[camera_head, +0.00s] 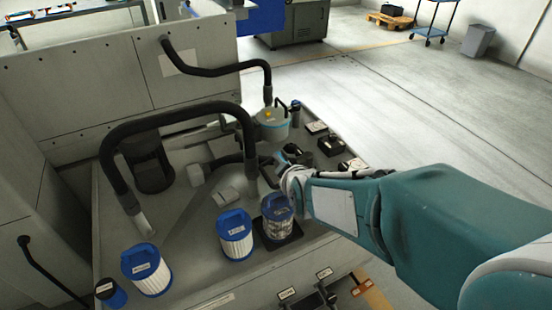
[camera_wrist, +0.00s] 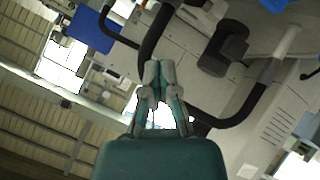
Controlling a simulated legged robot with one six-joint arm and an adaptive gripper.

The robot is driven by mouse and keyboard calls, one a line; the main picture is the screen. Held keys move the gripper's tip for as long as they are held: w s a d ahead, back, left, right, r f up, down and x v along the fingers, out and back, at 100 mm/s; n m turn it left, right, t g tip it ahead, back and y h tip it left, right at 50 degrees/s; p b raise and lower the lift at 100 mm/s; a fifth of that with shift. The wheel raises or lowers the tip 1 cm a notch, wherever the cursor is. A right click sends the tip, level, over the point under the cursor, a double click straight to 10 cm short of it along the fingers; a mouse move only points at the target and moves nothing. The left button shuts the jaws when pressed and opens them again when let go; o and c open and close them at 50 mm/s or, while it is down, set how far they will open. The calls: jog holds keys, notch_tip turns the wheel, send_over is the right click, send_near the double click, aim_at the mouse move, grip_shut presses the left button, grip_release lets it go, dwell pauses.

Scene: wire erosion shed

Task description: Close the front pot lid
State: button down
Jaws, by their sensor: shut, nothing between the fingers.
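A dark, round pot-like opening with a raised dark part (camera_head: 148,165) is set in the machine's grey deck at the left. I cannot tell for sure whether the raised part is its lid. It also shows in the wrist view (camera_wrist: 222,52). My gripper (camera_head: 281,160) is above the deck's right part, in front of the pale pot, shut and empty. Its closed fingers show in the wrist view (camera_wrist: 160,72). It appears apart from both pots.
A thick black hose (camera_head: 175,115) arches over the deck beside the dark pot. Blue-topped filter cartridges (camera_head: 235,238) and a clear blue-topped canister (camera_head: 277,220) stand along the front edge. Small dark items (camera_head: 330,145) lie at right. Open floor (camera_head: 400,100) lies beyond.

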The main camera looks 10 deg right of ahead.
aim_at(280, 161)
jog(key=w+a+f+n+t, duration=0.1)
jog(key=w+f+n+t, duration=0.4)
jog(key=f+n+t, duration=0.5)
jog(key=w, duration=0.3)
jog(key=w+f+n+g, duration=0.1)
jog(key=w, duration=0.2)
jog(key=w+n+g, duration=0.1)
jog(key=w, duration=0.2)
jog(key=shift+w+a+f, duration=0.15)
jog(key=shift+a, duration=0.25)
jog(key=d, duration=0.2)
jog(key=w+d, duration=0.1)
jog(key=d, duration=0.1)
jog(key=shift+r, duration=0.4)
